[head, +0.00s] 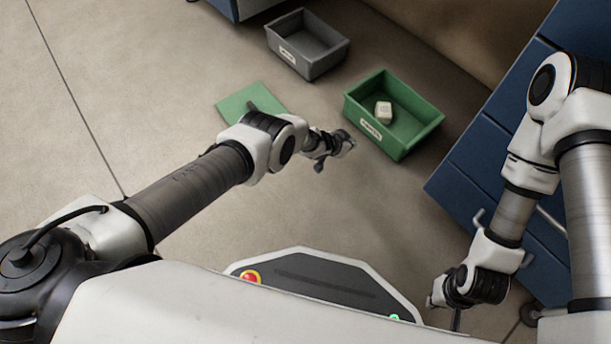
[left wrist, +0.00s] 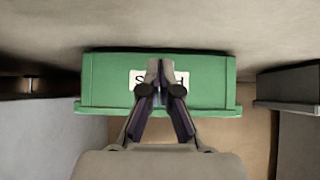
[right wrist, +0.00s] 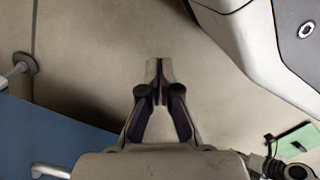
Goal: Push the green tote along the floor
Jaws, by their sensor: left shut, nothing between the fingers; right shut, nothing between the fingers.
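The green tote (head: 387,142) stands upright on the floor, with a small pale block (head: 383,111) inside and a white label on its near side. My left gripper (head: 350,143) is shut and empty, low in front of that labelled side. In the left wrist view the tote's wall (left wrist: 108,85) lies straight ahead of the shut fingers (left wrist: 160,72), which hide the middle of the label. I cannot tell whether they touch it. My right gripper (head: 456,318) is shut and empty beside my base; its fingers (right wrist: 159,70) point at bare floor.
A grey tote (head: 308,62) stands behind and left of the green one. A green square (head: 249,101) lies flat on the floor, partly behind my left arm. A blue drawer cabinet (head: 476,160) stands close at the right. Floor at the left is clear.

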